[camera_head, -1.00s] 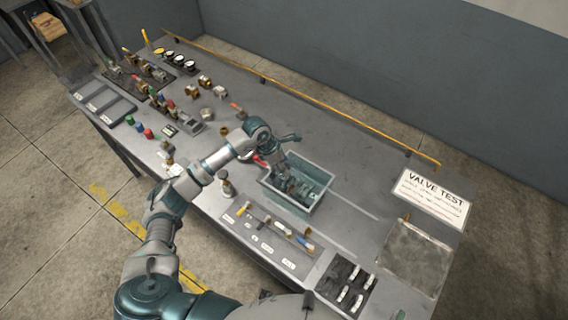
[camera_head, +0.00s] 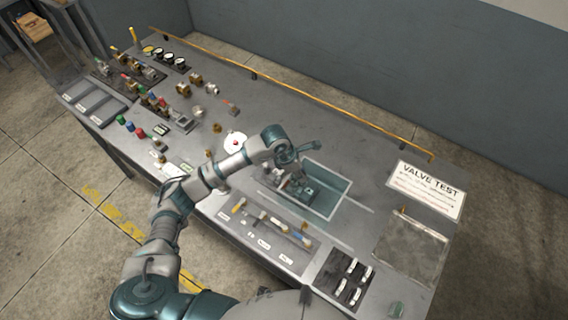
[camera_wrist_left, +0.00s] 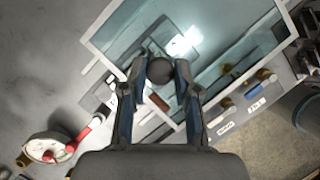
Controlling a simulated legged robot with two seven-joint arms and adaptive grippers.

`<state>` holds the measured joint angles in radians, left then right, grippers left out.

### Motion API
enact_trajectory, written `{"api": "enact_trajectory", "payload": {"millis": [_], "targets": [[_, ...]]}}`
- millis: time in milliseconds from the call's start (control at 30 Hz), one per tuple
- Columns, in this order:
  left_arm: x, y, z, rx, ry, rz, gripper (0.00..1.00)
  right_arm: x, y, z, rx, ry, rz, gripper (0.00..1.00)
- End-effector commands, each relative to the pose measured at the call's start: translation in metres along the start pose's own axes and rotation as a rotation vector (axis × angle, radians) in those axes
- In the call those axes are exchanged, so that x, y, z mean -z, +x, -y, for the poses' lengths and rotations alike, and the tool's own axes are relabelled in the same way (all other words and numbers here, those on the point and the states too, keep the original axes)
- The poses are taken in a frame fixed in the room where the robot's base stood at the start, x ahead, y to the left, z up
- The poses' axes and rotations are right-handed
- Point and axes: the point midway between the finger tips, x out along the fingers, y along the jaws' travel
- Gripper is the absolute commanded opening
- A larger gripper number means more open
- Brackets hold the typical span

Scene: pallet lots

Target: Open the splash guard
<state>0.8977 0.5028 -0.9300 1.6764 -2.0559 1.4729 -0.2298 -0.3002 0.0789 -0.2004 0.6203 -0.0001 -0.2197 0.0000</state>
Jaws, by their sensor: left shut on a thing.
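The splash guard (camera_head: 334,184) is a clear, teal-tinted panel with a pale frame, low over the middle of the bench. In the left wrist view its glass (camera_wrist_left: 240,50) fills the upper part, with a bright reflection. A dark round knob (camera_wrist_left: 160,70) sits between the fingertips there. My left gripper (camera_head: 290,182) is over the guard's left part and shut on this knob; the wrist view shows a finger (camera_wrist_left: 159,88) on each side. The arm hides part of the guard's left side in the head view. My right gripper is not in view.
A round white dial with a red centre (camera_head: 235,142) stands left of the wrist. A tool strip (camera_head: 270,230) lies in front of the guard. A VALVE TEST sign (camera_head: 427,190) and a grey plate (camera_head: 411,248) are at right. A yellow rail (camera_head: 300,90) runs along the back.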

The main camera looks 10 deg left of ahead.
Motion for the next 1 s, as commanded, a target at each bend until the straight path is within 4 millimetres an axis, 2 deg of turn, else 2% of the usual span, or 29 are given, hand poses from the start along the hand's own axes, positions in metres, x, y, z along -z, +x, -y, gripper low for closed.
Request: {"api": "enact_trajectory", "payload": {"millis": [33,200,400,600,933,967,1000], "targets": [[-0.01,0.005,0.011,0.001,0.007,0.004,0.0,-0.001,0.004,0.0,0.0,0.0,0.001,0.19],[-0.037,0.017,0.04,0.001,0.006,0.003,0.0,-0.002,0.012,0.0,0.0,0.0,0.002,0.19],[-0.058,0.025,0.062,-0.001,0.002,0.003,0.0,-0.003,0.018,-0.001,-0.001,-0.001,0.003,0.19],[-0.067,0.027,0.071,-0.002,0.0,0.002,0.0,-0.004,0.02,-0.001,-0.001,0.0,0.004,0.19],[-0.068,0.027,0.071,-0.003,-0.001,0.003,0.0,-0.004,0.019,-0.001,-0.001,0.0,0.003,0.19],[-0.068,0.027,0.071,-0.003,-0.001,0.003,0.33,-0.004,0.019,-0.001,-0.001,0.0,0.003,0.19],[-0.068,0.027,0.071,-0.003,-0.001,0.003,0.43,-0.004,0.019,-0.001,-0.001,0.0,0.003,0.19]]}}
